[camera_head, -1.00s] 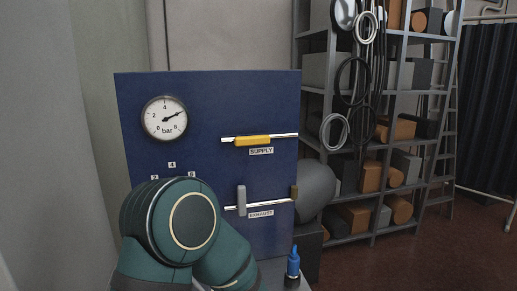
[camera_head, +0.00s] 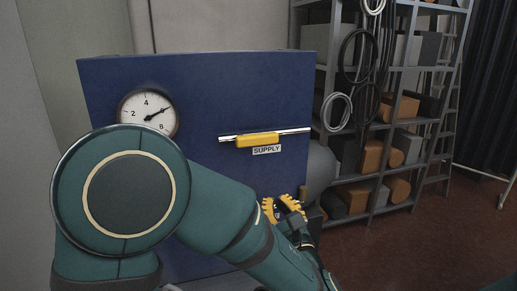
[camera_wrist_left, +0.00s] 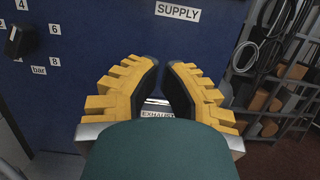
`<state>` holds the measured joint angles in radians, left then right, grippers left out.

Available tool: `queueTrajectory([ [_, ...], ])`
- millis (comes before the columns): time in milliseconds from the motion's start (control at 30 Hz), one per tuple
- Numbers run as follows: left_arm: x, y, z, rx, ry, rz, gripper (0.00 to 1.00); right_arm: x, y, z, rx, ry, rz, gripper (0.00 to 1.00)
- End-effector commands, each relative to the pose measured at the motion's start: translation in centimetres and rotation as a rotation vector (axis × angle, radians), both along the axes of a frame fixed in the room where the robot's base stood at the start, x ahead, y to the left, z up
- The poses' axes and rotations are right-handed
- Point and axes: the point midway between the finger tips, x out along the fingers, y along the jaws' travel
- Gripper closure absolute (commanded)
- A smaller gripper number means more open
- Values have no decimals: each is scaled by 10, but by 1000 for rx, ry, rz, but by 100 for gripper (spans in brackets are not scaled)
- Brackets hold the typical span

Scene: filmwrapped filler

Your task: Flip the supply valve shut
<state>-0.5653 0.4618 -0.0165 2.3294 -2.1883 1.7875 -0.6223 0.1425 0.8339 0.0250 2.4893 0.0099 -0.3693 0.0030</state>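The supply valve's yellow handle (camera_head: 257,140) lies along its silver pipe (camera_head: 294,131) on the blue panel (camera_head: 215,85), just above the SUPPLY label (camera_head: 266,149). The label also shows at the top of the left wrist view (camera_wrist_left: 178,11); the handle is outside that view. My left gripper (camera_head: 283,205) has yellow ribbed fingers and is below and a little right of the supply handle, apart from it. In the left wrist view its fingertips (camera_wrist_left: 161,64) stand apart with nothing between them. The EXHAUST label (camera_wrist_left: 157,114) and pipe show beyond the fingers; the exhaust handle is hidden. My right gripper is not in view.
A pressure gauge (camera_head: 148,112) is at the panel's upper left, partly covered by my left arm. A black knob (camera_wrist_left: 17,41) with numbers around it shows in the left wrist view. Shelves (camera_head: 385,130) with hanging hoses stand to the right. Floor beyond is clear.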

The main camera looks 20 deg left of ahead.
Motion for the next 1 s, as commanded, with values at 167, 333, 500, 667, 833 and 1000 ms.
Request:
queueTrajectory([
  [167,-1,-2,5,9,-16,-6,100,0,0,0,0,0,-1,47],
  [333,-1,-2,5,8,-15,-5,100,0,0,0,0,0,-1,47],
  [500,1,0,5,8,-14,-3,100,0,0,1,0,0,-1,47],
  [667,14,9,10,7,-15,-1,100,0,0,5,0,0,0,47],
  [833,40,27,18,7,-15,1,100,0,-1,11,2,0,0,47],
  [1000,67,45,26,8,-14,0,100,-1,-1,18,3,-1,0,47],
])
